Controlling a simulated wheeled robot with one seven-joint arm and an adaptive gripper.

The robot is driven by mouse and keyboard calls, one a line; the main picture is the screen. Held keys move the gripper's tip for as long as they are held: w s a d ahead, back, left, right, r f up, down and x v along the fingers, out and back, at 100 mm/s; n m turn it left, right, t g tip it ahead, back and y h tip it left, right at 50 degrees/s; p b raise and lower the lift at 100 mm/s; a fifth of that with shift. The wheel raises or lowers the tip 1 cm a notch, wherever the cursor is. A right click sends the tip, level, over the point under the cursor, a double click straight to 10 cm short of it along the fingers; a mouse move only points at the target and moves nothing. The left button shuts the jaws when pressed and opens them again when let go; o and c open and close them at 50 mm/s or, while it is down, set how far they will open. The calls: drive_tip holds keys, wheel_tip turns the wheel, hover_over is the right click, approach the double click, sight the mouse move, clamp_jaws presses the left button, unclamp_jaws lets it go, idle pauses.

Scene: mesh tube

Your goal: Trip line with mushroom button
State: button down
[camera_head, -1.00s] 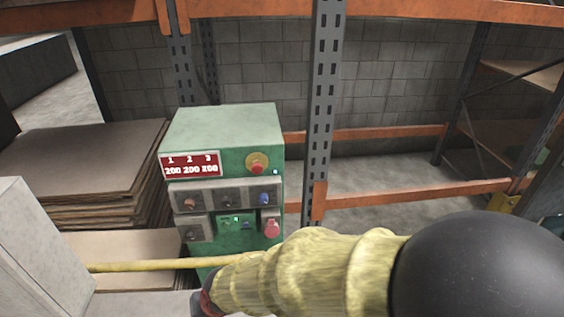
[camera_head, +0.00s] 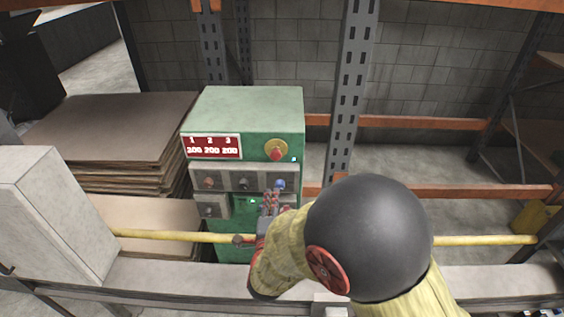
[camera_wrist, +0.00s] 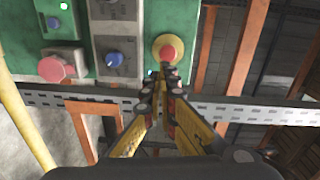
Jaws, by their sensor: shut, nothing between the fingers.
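A green control cabinet (camera_head: 248,106) stands in front of the rack. Its red mushroom button on a yellow disc (camera_head: 276,152) is at the upper right of the front and also shows in the wrist view (camera_wrist: 168,50). My gripper (camera_head: 272,197) is in front of the lower panel, below the button in the head view, and hides part of the panel. In the wrist view its closed fingers (camera_wrist: 168,78) point toward the button, their tips just below it in the picture. I cannot tell whether they touch. The fingers hold nothing.
A larger pinkish-red knob (camera_wrist: 54,68) and a blue knob (camera_wrist: 114,59) sit beside the button. A yellow rail (camera_head: 180,235) runs across in front of the cabinet. A pale box (camera_head: 62,210) stands at left, and a rack upright (camera_head: 350,85) stands right of the cabinet.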

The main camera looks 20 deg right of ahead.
sight(275, 157)
drive_tip(key=shift+d+r+m+t+h, duration=0.15)
drive_tip(key=shift+r+m+t+h, duration=0.15)
drive_tip(key=shift+r+m, duration=0.4)
drive_tip(key=shift+w, duration=0.1)
drive_tip(key=x, duration=1.3)
drive_tip(key=shift+w+d, duration=0.15)
drive_tip(key=shift+w, duration=0.2)
drive_tip(key=shift+w, duration=0.1)
